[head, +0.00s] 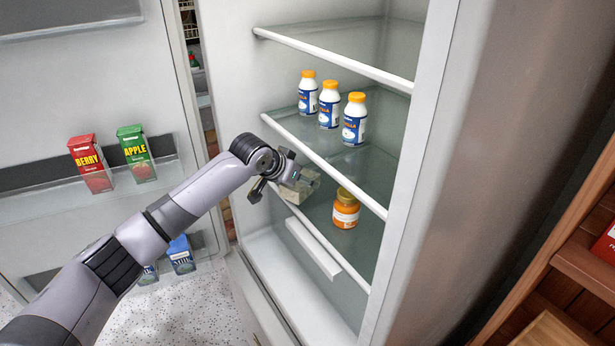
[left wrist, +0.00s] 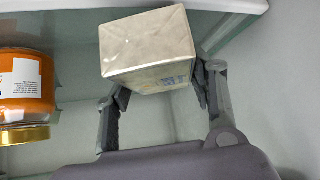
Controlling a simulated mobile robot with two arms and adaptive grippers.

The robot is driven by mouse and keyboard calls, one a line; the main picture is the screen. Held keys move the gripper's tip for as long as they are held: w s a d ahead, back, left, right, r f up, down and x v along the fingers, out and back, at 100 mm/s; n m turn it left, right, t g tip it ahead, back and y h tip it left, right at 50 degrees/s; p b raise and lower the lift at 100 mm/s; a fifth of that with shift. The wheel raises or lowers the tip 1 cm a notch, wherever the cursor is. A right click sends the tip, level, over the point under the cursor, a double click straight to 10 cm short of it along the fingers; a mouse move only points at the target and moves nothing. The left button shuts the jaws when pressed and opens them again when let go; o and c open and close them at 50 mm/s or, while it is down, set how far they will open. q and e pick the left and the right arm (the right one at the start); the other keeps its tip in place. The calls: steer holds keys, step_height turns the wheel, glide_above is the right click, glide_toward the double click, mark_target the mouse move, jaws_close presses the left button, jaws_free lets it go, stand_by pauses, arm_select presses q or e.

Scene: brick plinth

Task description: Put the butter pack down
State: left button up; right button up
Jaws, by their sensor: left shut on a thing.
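The butter pack (head: 304,186) is a pale, wrapped block at the lower glass shelf of the open fridge. In the left wrist view the butter pack (left wrist: 148,45) sits between the fingers of my left gripper (left wrist: 160,95), which is shut on it. In the head view my left gripper (head: 284,178) reaches in over the shelf's front left part and partly hides the pack. I cannot tell whether the pack touches the shelf. My right gripper is not in view.
An orange jar (head: 345,210) stands on the same shelf, right of the pack; it also shows in the left wrist view (left wrist: 22,90). Several white bottles (head: 329,104) stand on the shelf above. The open door holds a red carton (head: 90,163) and a green carton (head: 136,153).

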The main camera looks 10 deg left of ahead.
mark_target(306, 174)
arm_select(q)
steer(key=w, duration=0.1)
steer(key=w+d, duration=0.1)
steer(key=w, duration=0.1)
steer(key=shift+d+f+p, duration=0.15)
steer(key=shift+f+p, duration=0.1)
steer(key=shift+p, duration=0.1)
steer(key=shift+f, duration=0.4)
steer(key=shift+f, duration=0.15)
steer(key=o, duration=1.5)
steer(key=shift+s, duration=0.1)
